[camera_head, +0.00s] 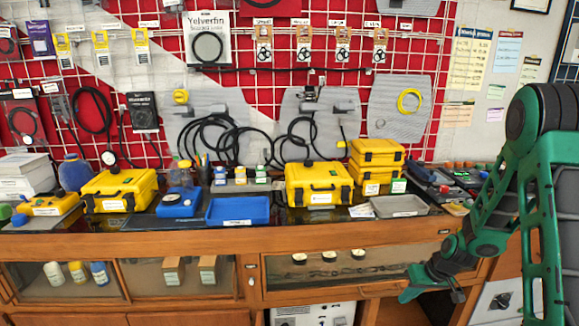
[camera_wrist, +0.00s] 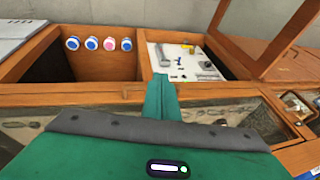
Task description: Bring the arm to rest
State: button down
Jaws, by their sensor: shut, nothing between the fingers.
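My arm is green and black and comes in from the right in the head view. My gripper (camera_head: 431,287) hangs at its lower end, in front of the wooden bench's lower right part. In the wrist view my green gripper (camera_wrist: 160,84) points ahead from the bottom middle, over the wooden cabinet frame. Its fingers lie together with nothing between them. I cannot tell whether it touches the wood.
The wooden bench (camera_head: 210,240) runs across the head view. On it stand yellow cases (camera_head: 318,186), a blue tray (camera_head: 238,210) and a grey tray (camera_head: 400,206). In the wrist view, open compartments hold several round-capped bottles (camera_wrist: 91,43) and a white panel (camera_wrist: 185,62).

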jog(key=s+d+r+m+g+h, duration=0.15)
jog(key=s+d+r, duration=0.25)
jog(key=s+r, duration=0.55)
jog(key=s+r+m, duration=0.2)
jog(key=s+r, duration=0.3)
jog(key=s, duration=0.3)
jog(key=s+r+m+g, duration=0.1)
jog(key=s+r, duration=0.4)
jog(key=s, duration=0.4)
jog(key=s+r+m+g+h, duration=0.1)
jog(key=s+r+m, duration=0.1)
jog(key=s+r, duration=0.4)
jog(key=s, duration=0.3)
jog(key=shift+s+d+m, duration=0.15)
jog(key=shift+d+m, duration=0.1)
jog(key=shift+m, duration=0.1)
